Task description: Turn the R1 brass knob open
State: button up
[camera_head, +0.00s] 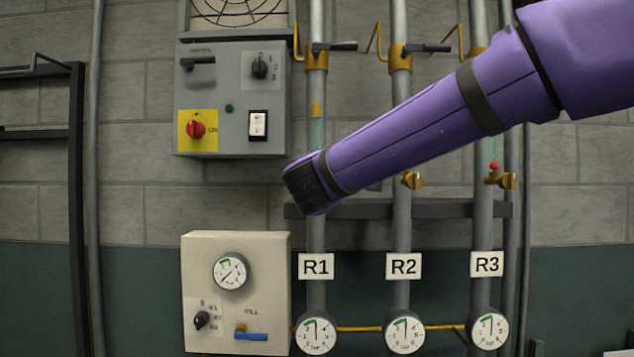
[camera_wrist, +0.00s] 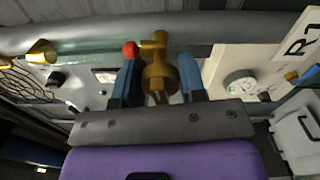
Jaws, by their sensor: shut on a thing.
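The R1 brass knob (camera_wrist: 158,72) shows in the wrist view, on a short brass stem on the grey R1 pipe (camera_wrist: 220,28). A small red ball (camera_wrist: 130,49) is just left of it. My gripper (camera_wrist: 160,78) has its blue fingers on either side of the knob and is shut on it. The exact contact is partly hidden by the knob and fingers. In the head view my purple arm covers the knob and the gripper, in front of the R1 pipe (camera_head: 316,232). The R1 label (camera_head: 316,266) hangs below; it also shows in the wrist view (camera_wrist: 300,38).
The R2 brass knob (camera_head: 411,181) and the R3 brass knob (camera_head: 507,181) are on pipes to the right. A grey switch panel (camera_head: 228,138) is upper left, a cream gauge box (camera_head: 260,300) lower left. Round gauges, including the R1 gauge (camera_head: 316,333), are below.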

jog(key=shift+m, duration=0.7)
jog(key=shift+f, duration=0.1)
jog(key=o, duration=0.9)
jog(key=s, duration=1.1)
jog(key=shift+a, duration=0.15)
jog(key=shift+w, duration=0.1)
